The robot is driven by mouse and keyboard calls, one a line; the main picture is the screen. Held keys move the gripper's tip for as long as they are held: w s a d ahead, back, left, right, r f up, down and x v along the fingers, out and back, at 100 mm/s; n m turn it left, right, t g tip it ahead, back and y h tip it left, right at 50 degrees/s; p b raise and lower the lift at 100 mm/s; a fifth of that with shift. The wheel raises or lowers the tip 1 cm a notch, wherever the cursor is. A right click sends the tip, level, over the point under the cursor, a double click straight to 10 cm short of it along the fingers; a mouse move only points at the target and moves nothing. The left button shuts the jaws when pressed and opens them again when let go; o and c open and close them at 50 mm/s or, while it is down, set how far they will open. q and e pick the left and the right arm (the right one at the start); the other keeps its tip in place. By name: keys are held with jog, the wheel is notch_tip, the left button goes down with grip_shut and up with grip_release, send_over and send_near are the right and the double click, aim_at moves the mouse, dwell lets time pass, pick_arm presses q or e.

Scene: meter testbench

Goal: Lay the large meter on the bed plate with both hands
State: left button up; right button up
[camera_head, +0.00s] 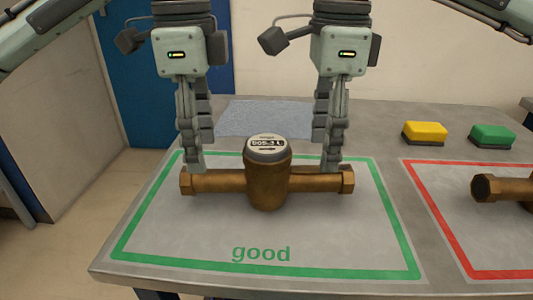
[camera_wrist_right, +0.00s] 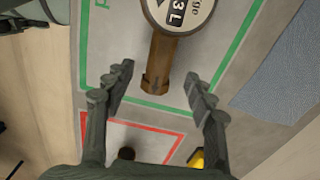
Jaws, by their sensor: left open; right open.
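The large meter (camera_head: 268,180), a brown brass body with a round white-faced dial and a horizontal pipe with hex ends, sits inside the green "good" outline (camera_head: 130,228) on the table. My left gripper (camera_head: 197,150) is open at the pipe's left end. My right gripper (camera_head: 329,152) is open at the pipe's right end. In the right wrist view, the right gripper (camera_wrist_right: 159,74) has its fingers on either side of the pipe (camera_wrist_right: 160,62), with gaps showing. I cannot pick out a bed plate in either view.
A second brown meter (camera_head: 510,190) lies in the red outline (camera_head: 440,235) at the right, partly cut off. A yellow block (camera_head: 425,131) and a green block (camera_head: 491,134) stand behind it. A blue-grey mat (camera_head: 265,115) lies behind the large meter. The table front is clear.

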aim_at(207, 181)
pick_arm(q)
jog(key=shift+w, duration=0.15)
pick_arm(e)
jog(key=shift+w+d, duration=0.1)
jog(key=shift+w, duration=0.05)
pick_arm(q)
jog(key=shift+s+r, duration=0.15)
jog(key=shift+s, duration=0.1)
pick_arm(e)
jog(key=shift+s+r, duration=0.1)
jog(key=shift+s, duration=0.15)
pick_arm(q)
jog(key=shift+w+f, duration=0.1)
jog(key=shift+f, duration=3.85)
pick_arm(e)
jog(key=shift+w+f, duration=0.1)
jog(key=shift+f, duration=3.85)
pick_arm(q)
jog(key=shift+c, duration=0.6)
pick_arm(e)
jog(key=shift+c, duration=0.6)
pick_arm(q)
grip_shut()
pick_arm(e)
grip_shut()
pick_arm(q)
jog(key=shift+r, duration=0.1)
pick_arm(e)
jog(key=shift+r, duration=0.1)
